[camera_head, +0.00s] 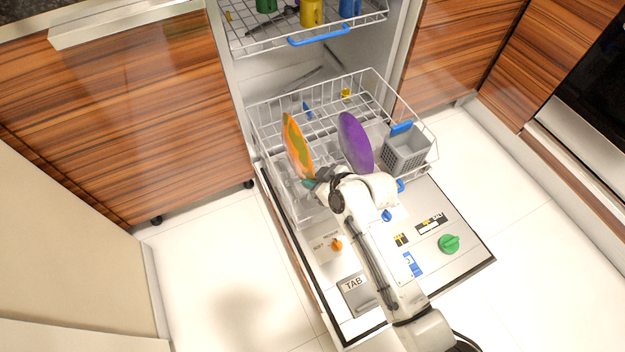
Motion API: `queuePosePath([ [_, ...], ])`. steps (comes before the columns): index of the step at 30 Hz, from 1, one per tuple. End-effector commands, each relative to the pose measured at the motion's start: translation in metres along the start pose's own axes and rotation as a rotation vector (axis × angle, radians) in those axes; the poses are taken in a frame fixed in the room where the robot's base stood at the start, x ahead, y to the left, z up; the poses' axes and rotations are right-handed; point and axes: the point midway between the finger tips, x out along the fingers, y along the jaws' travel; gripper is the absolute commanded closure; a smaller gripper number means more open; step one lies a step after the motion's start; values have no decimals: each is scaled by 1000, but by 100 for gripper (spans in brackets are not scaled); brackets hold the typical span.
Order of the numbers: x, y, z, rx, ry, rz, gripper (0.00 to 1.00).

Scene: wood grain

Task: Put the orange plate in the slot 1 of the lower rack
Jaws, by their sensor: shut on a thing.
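The orange plate (297,146) stands on edge, seen nearly side-on, at the left part of the lower rack (271,139). A green patch shows on its face. My gripper (309,182) is at the plate's lower near edge and is shut on it. The fingertips are small and partly hidden by my wrist. I cannot tell whether the plate's bottom edge touches the rack wires or which slot it is over. A purple plate (355,143) stands upright in the rack to the right of the orange plate.
A grey cutlery basket (405,153) fills the rack's right side. The upper rack (262,40) holds several cups above. The open door (345,262) lies under my arm, with an orange knob (336,245) and a green knob (449,243). Wooden cabinets flank the dishwasher.

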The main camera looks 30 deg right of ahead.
Motion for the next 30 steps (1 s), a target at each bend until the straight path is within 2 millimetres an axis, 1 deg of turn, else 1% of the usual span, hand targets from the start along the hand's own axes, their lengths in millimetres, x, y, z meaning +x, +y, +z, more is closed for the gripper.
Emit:
queuePosePath([
  [30, 15, -1, 17, -1, 3, 1, 100],
])
